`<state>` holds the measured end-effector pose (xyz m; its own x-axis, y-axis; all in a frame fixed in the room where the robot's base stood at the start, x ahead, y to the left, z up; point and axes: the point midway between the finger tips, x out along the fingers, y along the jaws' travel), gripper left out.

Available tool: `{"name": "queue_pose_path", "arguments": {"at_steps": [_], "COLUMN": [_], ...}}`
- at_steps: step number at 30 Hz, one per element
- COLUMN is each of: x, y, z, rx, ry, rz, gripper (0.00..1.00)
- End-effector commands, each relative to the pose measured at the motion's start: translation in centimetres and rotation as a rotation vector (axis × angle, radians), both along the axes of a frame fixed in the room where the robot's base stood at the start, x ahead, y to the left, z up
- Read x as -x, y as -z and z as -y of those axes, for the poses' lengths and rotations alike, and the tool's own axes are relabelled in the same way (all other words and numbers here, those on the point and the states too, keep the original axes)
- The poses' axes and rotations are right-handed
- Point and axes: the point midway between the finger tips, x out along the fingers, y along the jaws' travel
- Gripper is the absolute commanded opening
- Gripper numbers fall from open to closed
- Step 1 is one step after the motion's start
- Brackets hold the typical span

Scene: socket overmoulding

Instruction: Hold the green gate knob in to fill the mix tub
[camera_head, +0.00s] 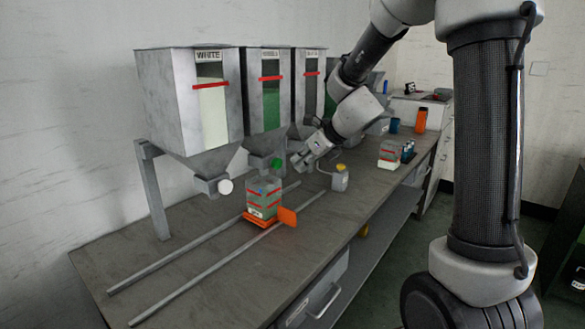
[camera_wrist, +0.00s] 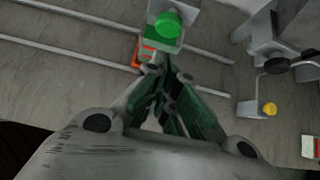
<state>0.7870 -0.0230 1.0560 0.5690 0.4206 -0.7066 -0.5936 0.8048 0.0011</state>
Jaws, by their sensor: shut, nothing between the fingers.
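The green gate knob (camera_head: 276,163) sticks out below the middle hopper (camera_head: 268,90). It shows as a round green knob (camera_wrist: 168,20) at the top of the wrist view. My gripper (camera_head: 299,161) is shut and empty, just right of the knob in the head view. In the wrist view my fingertips (camera_wrist: 164,62) point toward the knob, with a small gap in the picture; contact is not visible. The mix tub (camera_head: 264,190), clear with red bands, stands on an orange carriage (camera_head: 259,222) on the rails.
Two rails (camera_head: 205,262) run along the bench. The WHITE hopper (camera_head: 190,95) with a white knob (camera_head: 225,187) stands left. A second banded tub (camera_head: 391,153) stands farther right.

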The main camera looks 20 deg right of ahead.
Motion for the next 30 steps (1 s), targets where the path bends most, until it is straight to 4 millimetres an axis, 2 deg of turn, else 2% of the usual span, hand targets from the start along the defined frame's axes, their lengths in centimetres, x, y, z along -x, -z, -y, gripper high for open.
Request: {"name": "queue_pose_path", "arguments": {"at_steps": [3, 10, 30], "x": [1.3, 3.1, 3.6], "y": [-1.8, -3.9, -4.4], "z": [1.1, 2.4, 2.6], "rx": [0.000, 0.001, 0.001], "ry": [0.003, 0.003, 0.001], "rz": [0.004, 0.002, 0.000], "gripper": [0.00, 0.00, 0.00]}}
